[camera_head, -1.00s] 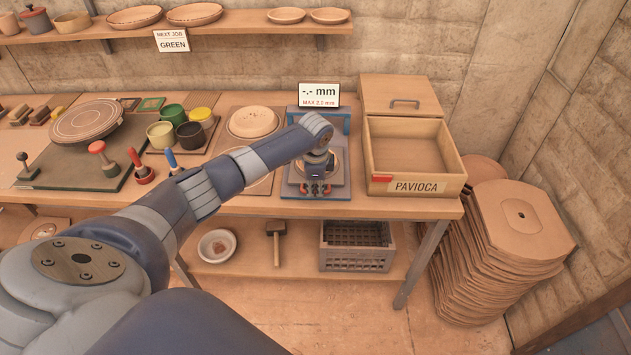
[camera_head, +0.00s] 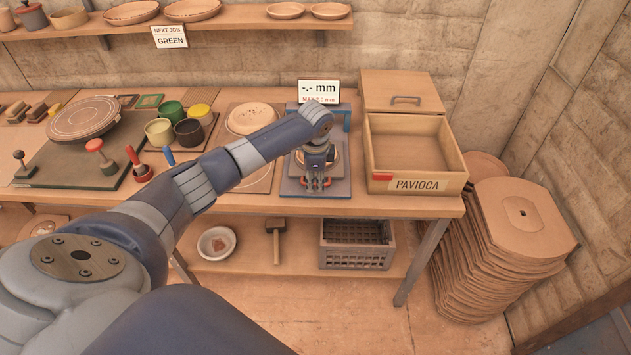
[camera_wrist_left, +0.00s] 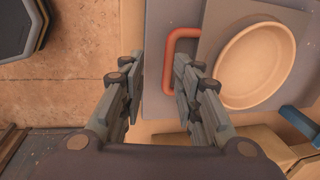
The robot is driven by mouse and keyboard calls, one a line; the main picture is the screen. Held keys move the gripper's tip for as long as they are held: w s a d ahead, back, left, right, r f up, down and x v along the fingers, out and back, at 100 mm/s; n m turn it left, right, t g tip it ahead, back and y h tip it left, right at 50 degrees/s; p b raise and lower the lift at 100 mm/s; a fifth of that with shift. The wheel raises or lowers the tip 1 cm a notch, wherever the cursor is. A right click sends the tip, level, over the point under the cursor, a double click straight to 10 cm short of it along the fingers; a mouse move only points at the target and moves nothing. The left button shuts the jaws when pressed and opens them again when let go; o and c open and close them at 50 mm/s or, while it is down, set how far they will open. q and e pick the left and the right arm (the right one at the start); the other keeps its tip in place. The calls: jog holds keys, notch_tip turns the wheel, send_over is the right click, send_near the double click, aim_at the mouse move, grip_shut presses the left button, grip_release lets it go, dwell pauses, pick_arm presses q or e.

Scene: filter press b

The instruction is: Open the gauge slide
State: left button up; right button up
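The gauge (camera_head: 347,118) stands at the bench's right part with a blue frame; its display (camera_head: 318,91) reads "-.- mm". Its grey slide plate (camera_head: 288,183) carries a round clay dish, which shows in the left wrist view (camera_wrist_left: 258,65). An orange-red handle (camera_wrist_left: 170,60) sits on the slide's edge. My left gripper (camera_wrist_left: 160,68) is open, fingers apart, with the handle bar appearing between them. In the head view my left gripper (camera_head: 316,183) is low at the slide's front and hides part of the handle and dish. My right gripper is not in view.
A crate (camera_head: 357,257) and a mallet (camera_head: 276,229) are on the lower shelf.

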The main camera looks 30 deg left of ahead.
pick_arm(q)
notch_tip(320, 180, up, 10)
jog(key=s+d, duration=0.1)
jog(key=shift+s, duration=0.2)
jog(key=shift+f, duration=0.15)
